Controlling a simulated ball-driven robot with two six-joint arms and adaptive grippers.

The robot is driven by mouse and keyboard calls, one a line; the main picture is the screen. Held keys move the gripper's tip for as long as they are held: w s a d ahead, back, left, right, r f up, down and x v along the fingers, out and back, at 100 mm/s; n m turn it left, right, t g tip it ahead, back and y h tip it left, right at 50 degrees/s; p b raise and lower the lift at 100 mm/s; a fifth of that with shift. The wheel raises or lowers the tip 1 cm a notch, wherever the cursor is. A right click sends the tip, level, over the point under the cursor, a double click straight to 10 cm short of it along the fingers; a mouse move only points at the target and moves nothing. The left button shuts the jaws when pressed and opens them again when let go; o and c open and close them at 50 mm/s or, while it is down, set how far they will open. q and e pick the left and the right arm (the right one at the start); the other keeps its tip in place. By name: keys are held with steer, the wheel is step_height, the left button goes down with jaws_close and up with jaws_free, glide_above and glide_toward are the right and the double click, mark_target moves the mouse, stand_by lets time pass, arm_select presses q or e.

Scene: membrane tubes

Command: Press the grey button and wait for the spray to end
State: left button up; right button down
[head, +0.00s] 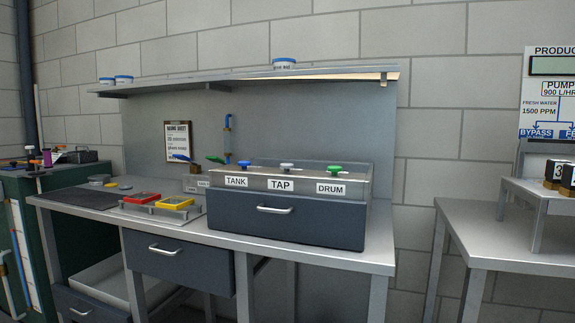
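A grey, round-topped knob or button (287,167) stands on the box unit (350,185) on the bench, above the label TAP. A blue one (244,164) is to its left above TANK, and a green one (334,170) to its right above DRUM. I cannot tell from here whether the grey one is a press button. No spray shows. Neither of my grippers is in view.
The bench (365,256) carries a tray with a red block (141,199) and a yellow block (176,203), and a dark mat (75,200). A shelf (235,80) hangs above. A second table (490,238) stands at right, with a gap between.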

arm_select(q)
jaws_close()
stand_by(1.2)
